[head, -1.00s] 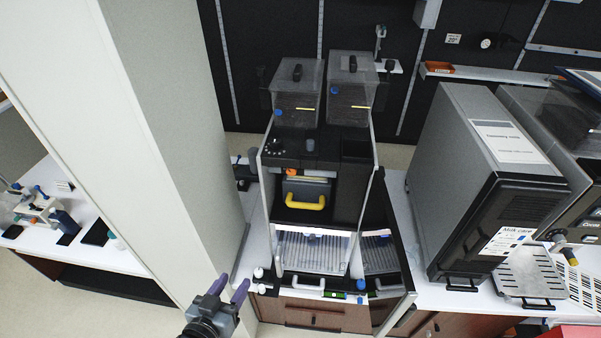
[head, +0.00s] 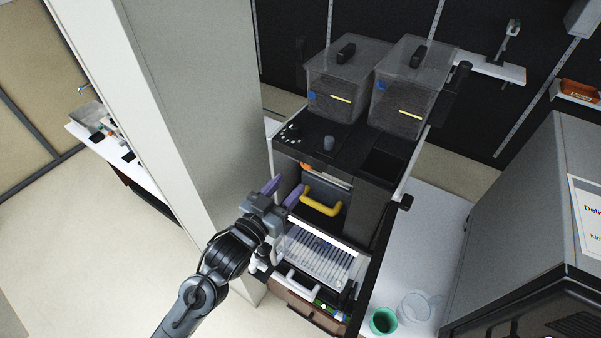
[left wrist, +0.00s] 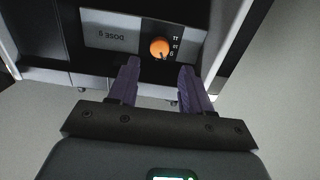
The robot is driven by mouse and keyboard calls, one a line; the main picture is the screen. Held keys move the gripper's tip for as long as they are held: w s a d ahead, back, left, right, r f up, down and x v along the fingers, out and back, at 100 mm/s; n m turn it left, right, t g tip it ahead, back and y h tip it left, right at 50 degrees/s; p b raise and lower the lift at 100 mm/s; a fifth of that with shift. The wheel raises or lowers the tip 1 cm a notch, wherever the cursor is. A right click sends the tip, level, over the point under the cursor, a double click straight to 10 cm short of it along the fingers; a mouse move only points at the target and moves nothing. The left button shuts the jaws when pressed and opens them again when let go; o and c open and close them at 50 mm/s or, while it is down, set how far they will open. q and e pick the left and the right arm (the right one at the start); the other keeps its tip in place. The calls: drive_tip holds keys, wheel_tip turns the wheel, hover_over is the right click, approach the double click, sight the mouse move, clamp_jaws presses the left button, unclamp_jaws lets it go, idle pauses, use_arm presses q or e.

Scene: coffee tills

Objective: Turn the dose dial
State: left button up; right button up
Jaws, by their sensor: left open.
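The dose dial (left wrist: 160,47) is a round orange knob with a dark pointer mark. It sits on a grey panel (left wrist: 112,35) whose "DOSE g" lettering and numbers appear upside down in the left wrist view. In the head view a bit of the orange dial (head: 306,166) shows on the front of the coffee machine (head: 370,195), above a yellow handle (head: 321,207). My left gripper (head: 284,190) is open in front of the machine. In the left wrist view its purple fingers (left wrist: 160,68) point toward the dial, apart from each other, with the dial between and just beyond their tips.
A tall pale pillar (head: 160,110) stands close to the left of the machine. Two clear hoppers (head: 347,80) top the machine. A green cup (head: 383,321) and a clear jug (head: 416,306) stand on the white counter (head: 425,240) to the right, before a large grey unit (head: 525,210).

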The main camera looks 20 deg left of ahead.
sight(305, 166)
use_arm(q)
drive_tip(key=w+b, duration=0.1)
drive_tip(key=w, duration=0.1)
drive_tip(key=w+d+b, duration=0.1)
drive_tip(key=w, duration=0.4)
drive_tip(key=shift+w+d+f+b, duration=0.1)
drive_tip(key=shift+w+d+b, duration=0.15)
drive_tip(key=shift+b, duration=0.15)
drive_tip(key=shift+s, duration=0.15)
drive_tip(key=shift+c, duration=1.1)
drive_tip(key=shift+s, duration=0.1)
drive_tip(key=c, duration=0.4)
drive_tip(key=n, duration=0.7)
drive_tip(key=shift+n, duration=0.3)
drive_tip(key=n, duration=0.9)
drive_tip(key=shift+n, duration=0.4)
drive_tip(key=o, duration=0.3)
drive_tip(key=shift+n, duration=0.3)
drive_tip(key=o, duration=0.5)
drive_tip(key=shift+o, duration=0.3)
drive_tip(key=shift+r, duration=0.2)
drive_tip(key=shift+s+r+p, duration=0.1)
drive_tip(key=shift+p, duration=0.25)
